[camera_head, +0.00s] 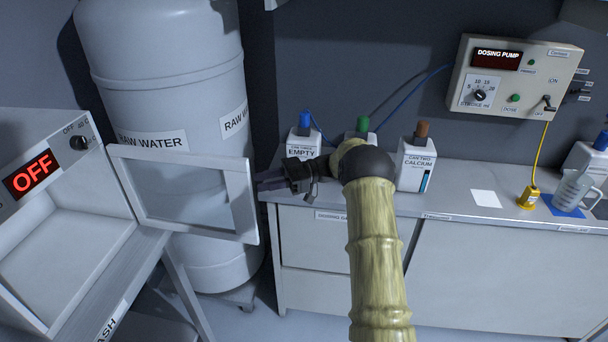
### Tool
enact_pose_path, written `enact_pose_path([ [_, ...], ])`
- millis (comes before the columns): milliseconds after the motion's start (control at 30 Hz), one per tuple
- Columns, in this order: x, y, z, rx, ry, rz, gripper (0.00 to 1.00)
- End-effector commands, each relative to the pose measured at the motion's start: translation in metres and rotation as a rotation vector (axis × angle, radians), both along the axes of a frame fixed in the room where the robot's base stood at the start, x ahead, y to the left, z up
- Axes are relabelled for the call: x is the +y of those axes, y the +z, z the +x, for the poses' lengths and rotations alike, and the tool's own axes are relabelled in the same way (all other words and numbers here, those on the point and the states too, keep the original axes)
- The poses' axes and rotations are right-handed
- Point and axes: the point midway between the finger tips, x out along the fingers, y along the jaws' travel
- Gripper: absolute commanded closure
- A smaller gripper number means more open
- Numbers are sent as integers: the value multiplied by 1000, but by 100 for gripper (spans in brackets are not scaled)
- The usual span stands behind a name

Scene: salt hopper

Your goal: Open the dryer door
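The dryer (65,245) is a white box at the left with a red OFF display and a knob. Its door (249,205), a white frame around a clear pane, stands swung open to the right, and the pale interior shows. My gripper (264,184) is at the door's free right edge, its dark fingers pointing left at the frame. The fingertips are small and dark, so I cannot tell whether they are open, shut or touching the door. My arm comes up from the bottom centre.
A large raw water tank (165,60) stands behind the door. The counter (455,205) at the right holds several labelled cans, including a calcium can (415,165), a yellow plug (527,198) and a clear jug (570,190). A dosing pump (515,80) is on the wall. Floor shows between dryer stand and counter.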

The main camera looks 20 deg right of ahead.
Motion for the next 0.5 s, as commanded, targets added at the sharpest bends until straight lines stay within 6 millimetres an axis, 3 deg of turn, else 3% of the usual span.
enact_pose_path([
  [500,-103,-3,2,-1,0,-1,67],
])
